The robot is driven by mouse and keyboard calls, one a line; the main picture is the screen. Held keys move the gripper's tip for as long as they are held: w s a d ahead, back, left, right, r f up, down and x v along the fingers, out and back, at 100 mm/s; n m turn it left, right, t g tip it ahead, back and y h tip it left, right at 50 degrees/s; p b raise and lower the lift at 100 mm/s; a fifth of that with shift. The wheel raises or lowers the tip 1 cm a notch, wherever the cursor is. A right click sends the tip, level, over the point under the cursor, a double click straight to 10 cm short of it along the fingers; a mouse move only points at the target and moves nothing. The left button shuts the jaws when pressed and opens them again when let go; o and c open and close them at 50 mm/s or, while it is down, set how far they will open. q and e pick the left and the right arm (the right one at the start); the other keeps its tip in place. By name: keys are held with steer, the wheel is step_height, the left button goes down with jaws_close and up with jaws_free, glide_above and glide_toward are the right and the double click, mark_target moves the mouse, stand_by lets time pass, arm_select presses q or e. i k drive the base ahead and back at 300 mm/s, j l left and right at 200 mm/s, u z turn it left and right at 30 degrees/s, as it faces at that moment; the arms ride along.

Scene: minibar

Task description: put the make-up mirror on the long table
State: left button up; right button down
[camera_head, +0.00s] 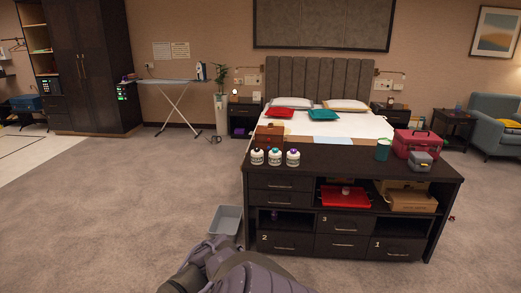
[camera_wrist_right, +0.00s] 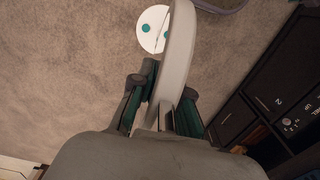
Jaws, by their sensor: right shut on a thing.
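In the right wrist view my right gripper (camera_wrist_right: 160,105) is shut on a pale grey, curved, narrow piece (camera_wrist_right: 178,55), which looks like the make-up mirror seen edge-on. A white disc with teal spots (camera_wrist_right: 152,28) shows beside its far end, over the carpet; it may be the mirror's base, but I cannot tell whether they join. The long table (camera_head: 350,160) is the dark unit at the foot of the bed in the head view. Its drawers (camera_wrist_right: 262,95) show at the right of the wrist view. My left gripper is not in view.
White bottles (camera_head: 275,157) stand at the table's left end. A green cup (camera_head: 383,149), a red case (camera_head: 416,143) and a grey box (camera_head: 420,161) stand at its right. The top's middle is bare. A grey bin (camera_head: 226,219) is on the floor left of the table.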

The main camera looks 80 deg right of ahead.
mark_target(350, 158)
steer(key=l+z, duration=0.75)
steer(key=z, duration=0.2)
steer(key=i+l+z, duration=0.1)
steer(key=l+z, duration=0.4)
steer(key=i+l+z, duration=0.15)
steer(key=z, duration=0.3)
steer(key=i+l+z, duration=0.35)
steer(key=i+l, duration=0.3)
steer(key=l, duration=0.15)
steer(key=i+l+z, duration=0.35)
steer(key=i+l, duration=0.45)
steer(key=i, duration=0.15)
steer(key=i+l, duration=0.15)
steer(key=i, duration=0.15)
